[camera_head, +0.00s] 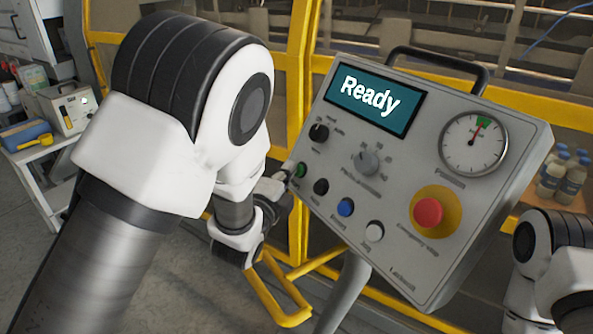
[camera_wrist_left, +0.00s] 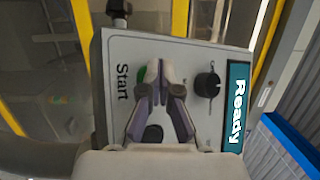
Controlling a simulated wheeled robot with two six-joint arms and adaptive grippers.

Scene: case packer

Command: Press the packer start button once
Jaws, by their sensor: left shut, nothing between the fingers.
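The control panel (camera_head: 400,130) is a grey tilted box with a screen (camera_head: 370,97) reading "Ready". The green start button (camera_head: 301,170) is at its left edge in the head view. In the left wrist view the green button (camera_wrist_left: 142,74) shows beside the "Start" label, partly hidden behind the fingers. My left gripper (camera_head: 283,177) is shut and empty, its tips close to the green button. In the wrist view the left gripper's fingertips (camera_wrist_left: 159,68) overlap the button's edge; I cannot tell whether they touch it. My right gripper is not in view.
A red emergency stop (camera_head: 428,212) on a yellow base, a blue button (camera_head: 346,207), a white button (camera_head: 375,231), a black button (camera_head: 321,187) and a black selector knob (camera_head: 319,133) share the panel. Yellow machine framing stands behind. Bottles (camera_head: 552,178) stand at the right.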

